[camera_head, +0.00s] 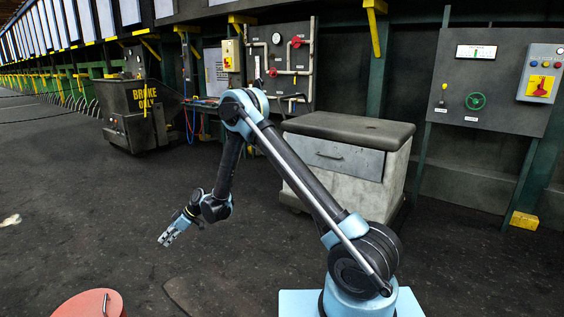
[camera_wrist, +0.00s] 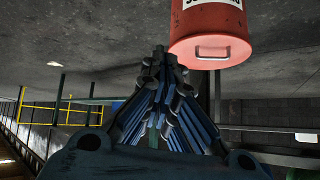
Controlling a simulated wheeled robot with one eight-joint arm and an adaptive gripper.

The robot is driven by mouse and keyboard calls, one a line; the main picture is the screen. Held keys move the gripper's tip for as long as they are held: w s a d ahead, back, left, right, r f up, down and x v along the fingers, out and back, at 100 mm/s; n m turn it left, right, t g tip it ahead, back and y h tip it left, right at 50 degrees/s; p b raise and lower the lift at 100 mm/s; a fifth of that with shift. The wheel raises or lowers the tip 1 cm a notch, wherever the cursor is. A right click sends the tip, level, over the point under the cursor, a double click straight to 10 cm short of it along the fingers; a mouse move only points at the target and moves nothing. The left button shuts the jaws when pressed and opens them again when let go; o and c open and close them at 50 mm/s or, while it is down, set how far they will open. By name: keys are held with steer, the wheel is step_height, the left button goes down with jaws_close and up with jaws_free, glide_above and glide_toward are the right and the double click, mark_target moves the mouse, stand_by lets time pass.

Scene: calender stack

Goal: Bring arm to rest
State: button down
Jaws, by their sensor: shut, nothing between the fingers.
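My gripper (camera_head: 165,240) hangs at the end of my blue and black arm, left of the middle in the head view. It is tilted down to the left over open dark floor, shut and empty. In the wrist view its fingers (camera_wrist: 158,60) come together at the tips with nothing between them. My arm rises from its blue base at the lower right, bends at a high elbow and reaches down to the left. The gripper touches nothing.
A red drum (camera_head: 90,304) with a handle stands at the lower left; it also shows in the wrist view (camera_wrist: 210,35). A grey cabinet (camera_head: 340,165) stands behind my arm. A dark "BROKE ONLY" bin (camera_head: 138,115) is farther back. A control panel (camera_head: 490,80) is at right. The left floor is mostly clear.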

steer(key=w+d+r+m+t+h, duration=0.1)
steer(key=w+d+r+m, duration=0.15)
steer(key=d+r, duration=0.6)
steer(key=w+d+r+m+t+h, duration=0.15)
steer(key=w+d+r, duration=0.25)
steer(key=d+r, duration=0.45)
steer(key=s+d+r+m, duration=0.1)
steer(key=d+r+m, duration=0.15)
steer(key=d, duration=0.45)
steer(key=s+d+r+m+t+h, duration=0.1)
steer(key=d+r, duration=0.3)
steer(key=d, duration=0.3)
steer(key=s+d+r+m, duration=0.1)
steer(key=s+d+r, duration=0.15)
steer(key=d, duration=0.35)
steer(key=s+d+r+m+t+h, duration=0.1)
steer(key=s+d+r+m, duration=0.15)
steer(key=s+d, duration=0.55)
steer(key=s+d+r+m+h, duration=0.1)
steer(key=s+d+m+h, duration=0.15)
steer(key=d, duration=0.85)
steer(key=s+d+f+m+h, duration=0.1)
steer(key=s+d+f+m, duration=0.1)
steer(key=s+d, duration=0.4)
steer(key=s+d+f+m, duration=0.3)
steer(key=s+d, duration=0.3)
steer(key=s, duration=0.3)
steer(key=shift+s+d+f+m+h, duration=0.15)
steer(key=shift+s+f+m+h, duration=0.25)
steer(key=shift+f, duration=0.5)
